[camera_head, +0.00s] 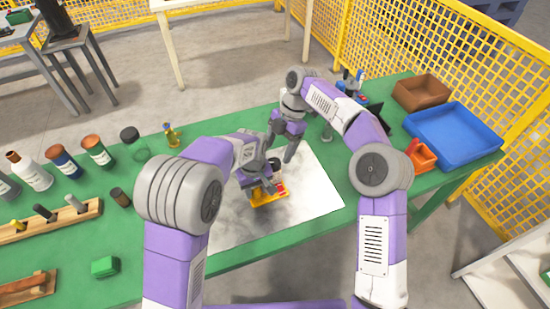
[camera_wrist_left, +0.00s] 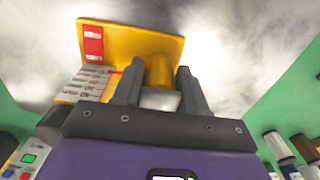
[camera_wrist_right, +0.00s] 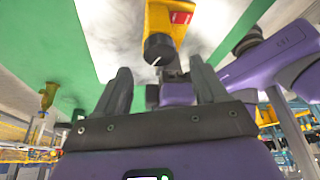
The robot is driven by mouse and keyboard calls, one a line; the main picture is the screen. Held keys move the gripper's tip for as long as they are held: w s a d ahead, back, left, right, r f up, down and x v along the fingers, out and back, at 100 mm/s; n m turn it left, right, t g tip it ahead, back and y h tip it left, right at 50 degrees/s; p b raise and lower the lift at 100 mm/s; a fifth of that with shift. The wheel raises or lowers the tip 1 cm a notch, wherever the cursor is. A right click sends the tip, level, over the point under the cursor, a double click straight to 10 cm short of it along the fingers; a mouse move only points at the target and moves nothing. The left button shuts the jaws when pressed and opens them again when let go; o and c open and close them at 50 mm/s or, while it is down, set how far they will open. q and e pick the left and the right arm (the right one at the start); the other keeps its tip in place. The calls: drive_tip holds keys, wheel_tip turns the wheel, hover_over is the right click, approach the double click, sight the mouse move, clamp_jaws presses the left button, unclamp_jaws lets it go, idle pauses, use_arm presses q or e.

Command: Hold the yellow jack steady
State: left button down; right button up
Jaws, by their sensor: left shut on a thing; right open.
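The yellow jack (camera_head: 271,197) stands on the pale sheet on the green table. In the left wrist view the jack (camera_wrist_left: 150,45) shows a red label and a grey printed panel. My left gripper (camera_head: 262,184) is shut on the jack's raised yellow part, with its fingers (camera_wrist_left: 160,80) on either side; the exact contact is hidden. My right gripper (camera_head: 281,144) is open and empty, above and beyond the jack. In the right wrist view the jack (camera_wrist_right: 162,17) shows a black knob (camera_wrist_right: 158,47) ahead of the open fingers (camera_wrist_right: 162,85).
The pale sheet (camera_head: 315,190) is mostly clear. Several bottles and cans (camera_head: 63,160) and a wooden rack (camera_head: 55,220) stand at left. Yellow mesh fencing (camera_head: 440,45) rises behind.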

sight(274, 163)
drive_tip(key=shift+x, duration=2.15)
drive_tip(key=c, duration=1.1)
drive_tip(key=shift+o, duration=0.2)
drive_tip(key=o, duration=1.1)
drive_tip(key=shift+c, duration=0.2)
drive_tip(key=v, duration=1.2)
